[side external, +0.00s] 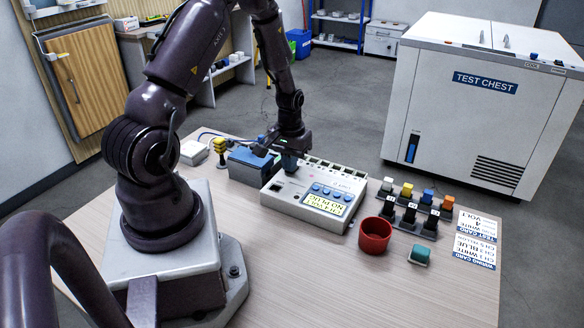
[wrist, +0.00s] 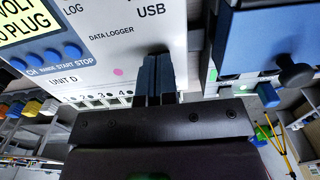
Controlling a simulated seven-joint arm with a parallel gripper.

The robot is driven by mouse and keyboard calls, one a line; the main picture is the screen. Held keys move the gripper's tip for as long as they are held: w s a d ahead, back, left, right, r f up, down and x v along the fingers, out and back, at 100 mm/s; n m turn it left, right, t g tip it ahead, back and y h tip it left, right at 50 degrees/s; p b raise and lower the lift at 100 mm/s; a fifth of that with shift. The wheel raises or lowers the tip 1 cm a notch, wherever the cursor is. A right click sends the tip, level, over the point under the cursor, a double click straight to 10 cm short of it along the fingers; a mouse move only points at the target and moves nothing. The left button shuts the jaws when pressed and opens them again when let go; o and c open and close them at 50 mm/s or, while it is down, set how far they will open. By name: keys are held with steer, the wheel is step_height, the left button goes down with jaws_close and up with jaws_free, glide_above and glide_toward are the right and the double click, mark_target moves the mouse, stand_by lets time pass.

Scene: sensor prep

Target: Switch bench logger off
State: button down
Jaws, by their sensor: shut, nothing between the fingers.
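The bench logger (side external: 283,205) is a white box labelled DATA LOGGER, UNIT D, on the table. Its yellow display (side external: 323,203) shows text about VOLT and NO PLUG, with blue buttons (side external: 328,190) beside it. In the wrist view, the logger's white face (wrist: 120,50) shows the blue START and STOP buttons (wrist: 65,55), a pink dot (wrist: 118,72) and numbered sockets. My gripper (side external: 290,168) is shut and empty above the logger's back-left part. Its fingertips (wrist: 155,62) are close together over the face near the USB label. I cannot tell whether they touch it. No power switch is clearly seen; the fingers hide part of the face.
A blue box (side external: 245,168) with a black knob (wrist: 296,74) stands close beside the logger. The front table is clear. A test chest (side external: 475,110) stands behind.

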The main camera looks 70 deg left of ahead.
steer(key=shift+f, duration=0.2)
steer(key=shift+r, duration=3.55)
steer(key=shift+s+d+f, duration=0.1)
steer(key=shift+s+d, duration=0.15)
steer(key=s+d+r+m+t, duration=0.2)
steer(key=s+d+r+m, duration=0.1)
steer(key=d+r, duration=0.8)
steer(key=s+d+r+m+t, duration=0.3)
steer(key=d+r+m, duration=0.3)
steer(key=d+r, duration=0.6)
steer(key=shift+s+r+t, duration=0.15)
steer(key=shift+s+t, duration=0.15)
steer(key=shift+s, duration=0.35)
